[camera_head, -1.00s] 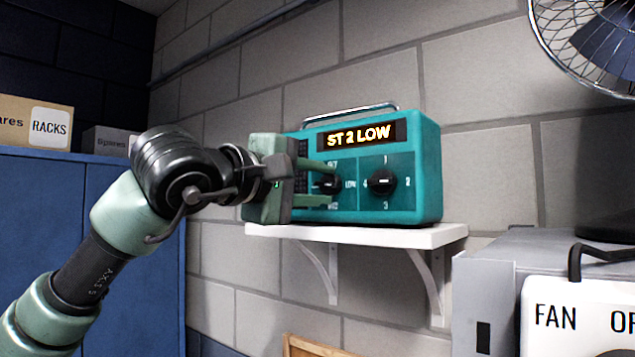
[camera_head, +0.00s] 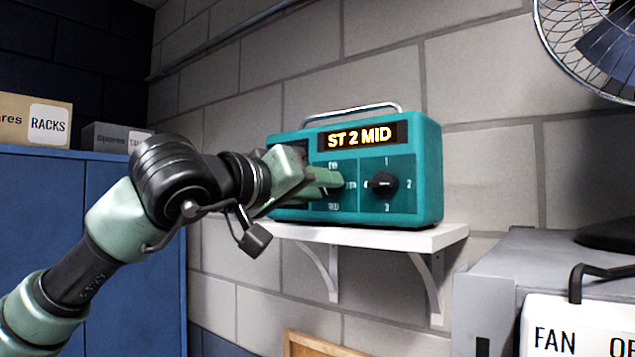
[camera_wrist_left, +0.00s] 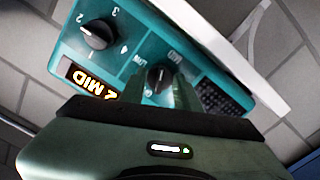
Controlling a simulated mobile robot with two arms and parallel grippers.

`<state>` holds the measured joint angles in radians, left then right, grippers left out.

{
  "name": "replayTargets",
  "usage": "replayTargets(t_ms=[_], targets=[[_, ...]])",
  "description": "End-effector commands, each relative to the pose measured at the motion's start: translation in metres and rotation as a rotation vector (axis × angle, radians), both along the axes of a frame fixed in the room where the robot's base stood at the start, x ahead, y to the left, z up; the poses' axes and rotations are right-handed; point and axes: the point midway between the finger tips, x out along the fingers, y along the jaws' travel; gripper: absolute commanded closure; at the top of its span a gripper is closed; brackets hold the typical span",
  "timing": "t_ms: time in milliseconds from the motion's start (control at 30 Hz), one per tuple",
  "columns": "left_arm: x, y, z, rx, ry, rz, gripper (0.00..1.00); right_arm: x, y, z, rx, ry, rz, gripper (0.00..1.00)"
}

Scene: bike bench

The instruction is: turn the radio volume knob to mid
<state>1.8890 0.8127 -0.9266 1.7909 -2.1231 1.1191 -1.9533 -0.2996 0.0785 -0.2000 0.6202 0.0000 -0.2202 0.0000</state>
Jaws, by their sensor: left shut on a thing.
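The teal radio (camera_head: 428,190) sits on a white wall shelf, and its display (camera_head: 362,135) reads "ST 2 MID". My left gripper (camera_head: 338,180) reaches in from the left and is shut on the volume knob, the left of the two knobs, which its fingers hide in the head view. In the left wrist view the volume knob (camera_wrist_left: 159,78) shows between the fingers of my left gripper (camera_wrist_left: 160,92). The station knob (camera_head: 382,185) is black, to the right of the gripper and apart from it; it also shows in the left wrist view (camera_wrist_left: 97,35). My right gripper is not in view.
The white shelf (camera_head: 400,238) is on brackets against a grey block wall. A fan (camera_head: 600,50) is at the upper right, above a grey cabinet with a "FAN" sign (camera_head: 575,325). A blue cabinet (camera_head: 120,220) with boxes on top stands at the left.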

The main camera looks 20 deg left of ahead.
Motion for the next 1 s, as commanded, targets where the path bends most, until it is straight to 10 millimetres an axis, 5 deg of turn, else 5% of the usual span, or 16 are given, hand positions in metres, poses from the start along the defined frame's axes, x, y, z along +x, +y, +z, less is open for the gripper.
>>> replayTargets(t_ms=[500,1000], targets=[[0.0003,0.0019,0.0026,0.331,-0.126,0.003,1.0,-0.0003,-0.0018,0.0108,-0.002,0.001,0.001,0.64],[0.0003,0.0024,0.0021,0.398,-0.151,0.004,1.0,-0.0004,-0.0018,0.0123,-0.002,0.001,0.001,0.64]])
